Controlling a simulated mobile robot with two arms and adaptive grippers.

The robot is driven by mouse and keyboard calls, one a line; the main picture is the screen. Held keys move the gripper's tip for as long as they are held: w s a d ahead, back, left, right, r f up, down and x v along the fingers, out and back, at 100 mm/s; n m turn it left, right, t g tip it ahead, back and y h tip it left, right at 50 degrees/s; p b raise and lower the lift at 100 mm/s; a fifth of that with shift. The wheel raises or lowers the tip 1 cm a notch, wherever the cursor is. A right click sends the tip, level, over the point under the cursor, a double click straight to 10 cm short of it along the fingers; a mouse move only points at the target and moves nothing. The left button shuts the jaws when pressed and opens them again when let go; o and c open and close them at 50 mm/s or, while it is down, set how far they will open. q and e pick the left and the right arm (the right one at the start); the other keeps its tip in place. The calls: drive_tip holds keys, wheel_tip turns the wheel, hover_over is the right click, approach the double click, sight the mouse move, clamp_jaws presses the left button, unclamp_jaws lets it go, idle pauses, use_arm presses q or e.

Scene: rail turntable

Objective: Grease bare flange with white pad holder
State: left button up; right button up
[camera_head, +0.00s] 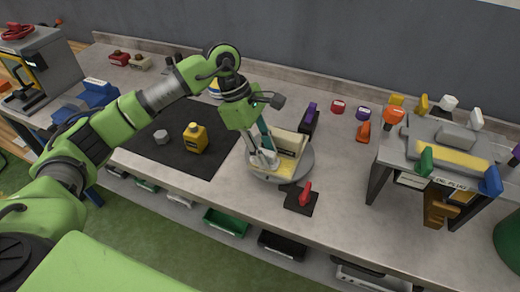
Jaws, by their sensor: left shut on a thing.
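The round grey turntable (306,168) stands near the middle of the bench. A cream rail piece (289,141) sits on it, with a yellow patch at its foot. My left gripper (264,158) is low over the turntable at the rail's left side. It is shut on a small white thing, which looks like the white pad holder; the fingers hide much of it. I cannot tell whether the pad touches the flange. The bare flange cannot be made out clearly behind the fingers. My right gripper is not in view.
A yellow bottle (195,138) and a grey nut (161,137) stand on a black mat (190,165) at left. A red lever (305,191) is in front of the turntable. A purple-topped block (309,119) stands behind it. A fixture (440,150) with coloured knobs stands right.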

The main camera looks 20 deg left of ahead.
use_arm(q)
drive_tip(key=shift+d, duration=0.1)
drive_tip(key=shift+d, duration=0.95)
drive_tip(key=shift+d, duration=0.1)
drive_tip(key=shift+s+d+b, duration=0.1)
drive_tip(key=shift+d+b, duration=0.3)
drive_tip(key=shift+d, duration=0.5)
drive_tip(key=shift+d+b, duration=0.3)
drive_tip(key=shift+d, duration=0.75)
drive_tip(key=shift+a+f, duration=0.1)
drive_tip(key=shift+a, duration=0.05)
